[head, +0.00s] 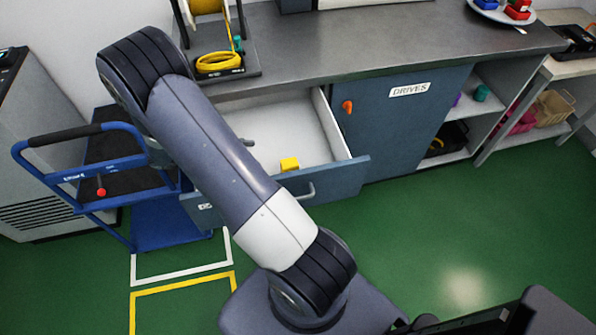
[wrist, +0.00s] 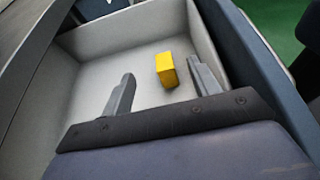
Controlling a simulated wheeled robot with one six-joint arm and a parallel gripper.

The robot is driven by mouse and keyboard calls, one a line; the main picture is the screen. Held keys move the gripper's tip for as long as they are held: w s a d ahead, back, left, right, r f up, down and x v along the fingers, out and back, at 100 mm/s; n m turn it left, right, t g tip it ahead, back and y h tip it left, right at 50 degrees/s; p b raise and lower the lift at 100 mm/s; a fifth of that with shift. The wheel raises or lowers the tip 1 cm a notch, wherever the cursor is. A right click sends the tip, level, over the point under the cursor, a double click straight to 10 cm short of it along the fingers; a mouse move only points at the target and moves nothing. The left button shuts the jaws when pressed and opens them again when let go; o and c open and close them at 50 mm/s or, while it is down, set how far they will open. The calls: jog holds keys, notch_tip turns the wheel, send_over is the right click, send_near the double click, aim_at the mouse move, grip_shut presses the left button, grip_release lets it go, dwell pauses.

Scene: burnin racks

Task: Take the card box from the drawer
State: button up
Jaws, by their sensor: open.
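The card box is a small yellow block (wrist: 166,69) lying on the floor of the open drawer (wrist: 90,40). In the head view the yellow box (head: 290,164) shows near the drawer's front panel (head: 345,172). My gripper (wrist: 160,83) is open and empty in the wrist view, its two fingers apart and pointing into the drawer. The box appears beyond and between the fingertips, nearer the right finger; I cannot tell the gap exactly. In the head view my arm crosses in front of the drawer's left part, and my gripper is not clearly visible.
The drawer hangs under a grey counter (head: 360,55). To its right is a blue door marked DRIVES (head: 400,125) with an orange handle. A blue cart (head: 160,215) stands at the left. Green floor (head: 460,240) is clear at the right.

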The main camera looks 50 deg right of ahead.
jog(key=b, duration=0.4)
send_near(285, 164)
jog(key=x, duration=0.5)
jog(key=shift+s+a+r, duration=0.1)
jog(key=shift+s+r, duration=0.1)
jog(key=shift+w+p+x, duration=0.2)
jog(key=shift+p+x, duration=0.3)
jog(key=shift+x, duration=2.5)
jog(key=shift+f, duration=0.15)
jog(key=shift+c, duration=0.2)
jog(key=c, duration=1)
